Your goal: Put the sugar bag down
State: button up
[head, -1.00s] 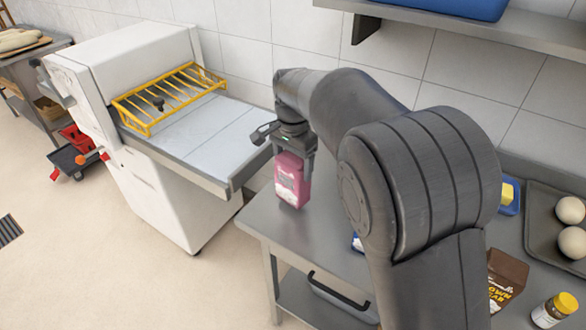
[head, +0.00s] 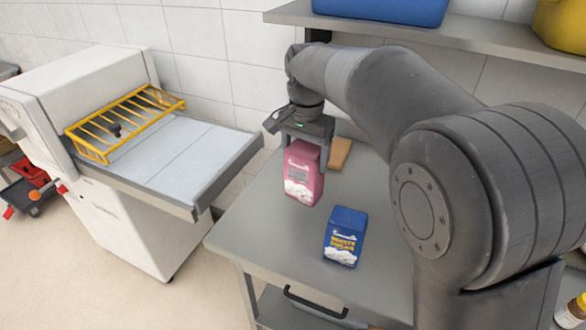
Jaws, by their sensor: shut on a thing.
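A pink bag with a white lower label (head: 302,178) is upright between the fingers of my gripper (head: 307,148), near the left end of the steel table (head: 262,240). My gripper is shut on its upper part from above. I cannot tell whether its base touches the table. Its lettering is too small to read. A blue bag marked as white sugar (head: 345,238) stands upright on the table, to the front right of the pink bag and apart from it.
A tan block (head: 340,153) lies behind the pink bag. A white machine with a yellow guard (head: 125,120) stands left of the table. A shelf (head: 385,32) with a blue bin (head: 380,10) hangs above. Bare tabletop lies left of the blue bag.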

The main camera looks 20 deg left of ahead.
jog(key=w+d+n, duration=0.2)
jog(key=w+d, duration=0.6)
jog(key=w, duration=0.3)
jog(key=a+f, duration=1)
jog(key=a, duration=0.1)
jog(key=shift+s+f, duration=0.2)
jog(key=shift+s, duration=0.1)
jog(key=shift+f, duration=0.1)
jog(key=o, duration=2)
jog(key=shift+f, duration=0.1)
jog(key=shift+o, duration=0.2)
notch_tip(320, 180, up, 12)
